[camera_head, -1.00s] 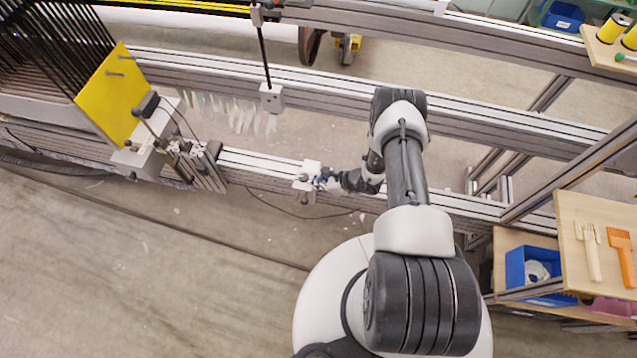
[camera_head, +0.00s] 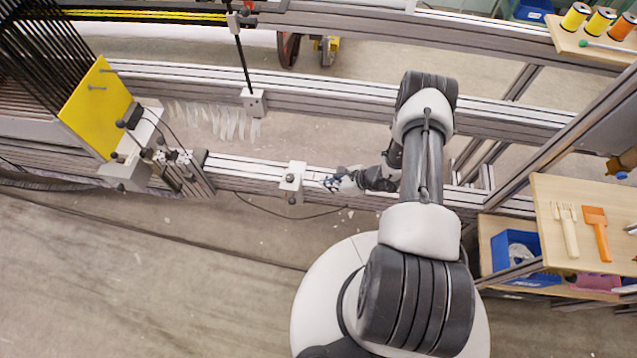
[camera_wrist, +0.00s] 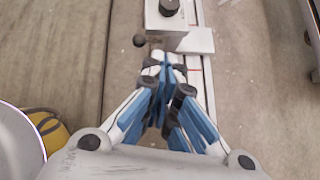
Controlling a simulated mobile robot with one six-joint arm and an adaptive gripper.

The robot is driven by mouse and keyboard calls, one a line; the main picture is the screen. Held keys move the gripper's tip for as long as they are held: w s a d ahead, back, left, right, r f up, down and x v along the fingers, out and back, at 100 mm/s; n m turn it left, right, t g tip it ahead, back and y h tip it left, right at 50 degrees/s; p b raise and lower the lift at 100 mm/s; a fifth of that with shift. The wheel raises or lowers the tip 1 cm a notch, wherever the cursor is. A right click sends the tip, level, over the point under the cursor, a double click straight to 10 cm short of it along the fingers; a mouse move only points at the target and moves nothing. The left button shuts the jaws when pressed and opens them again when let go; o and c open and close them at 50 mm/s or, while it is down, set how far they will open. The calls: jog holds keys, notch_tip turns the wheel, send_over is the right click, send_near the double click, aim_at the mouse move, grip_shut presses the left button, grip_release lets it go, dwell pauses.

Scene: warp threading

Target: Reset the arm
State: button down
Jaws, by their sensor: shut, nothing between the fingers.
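My gripper (camera_head: 333,183) is shut and empty. In the head view it is just right of a white clamp block (camera_head: 292,180) on the lower aluminium rail (camera_head: 240,170), with a small gap between them. In the wrist view my gripper (camera_wrist: 164,62) shows its blue and white fingers closed together over the rail. The white block (camera_wrist: 170,15) with a black knob is ahead of the fingertips at the top of that view. Whether the fingertips touch the rail cannot be told.
A yellow plate (camera_head: 97,108) and black warp threads stand at the left. A white block (camera_head: 253,102) sits on the upper rail. Thread spools (camera_head: 600,20) are at the top right.

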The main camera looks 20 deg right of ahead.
jog(key=shift+v, duration=0.95)
jog(key=w+a+r+n+g+y, duration=0.1)
jog(key=w+a+r+n, duration=0.2)
jog(key=r, duration=0.7)
jog(key=w+a+r+n, duration=0.1)
jog(key=w+r+n, duration=0.25)
jog(key=r, duration=0.65)
jog(key=s+a+r+n+g, duration=0.1)
jog(key=s+a+r+n, duration=0.2)
jog(key=r, duration=0.5)
jog(key=s+a+r+n+g, duration=0.1)
jog(key=a+r+n+g, duration=0.15)
jog(key=r+n, duration=0.45)
jog(key=s+a+r+n+h, duration=0.2)
jog(key=s+r, duration=0.4)
jog(key=r, duration=0.1)
jog(key=s+a+r+n+h, duration=0.1)
jog(key=s+a+r+n, duration=0.15)
jog(key=s+r, duration=0.4)
jog(key=s+d+r+n+t+h, duration=0.3)
jog(key=s+d+r+n+h, duration=0.1)
jog(key=s, duration=0.6)
notch_tip(320, 180, up, 2)
jog(key=shift+s+r+n+h, duration=0.2)
jog(key=shift+n+h, duration=0.1)
jog(key=shift+n, duration=0.5)
jog(key=c, duration=2.3)
grip_release()
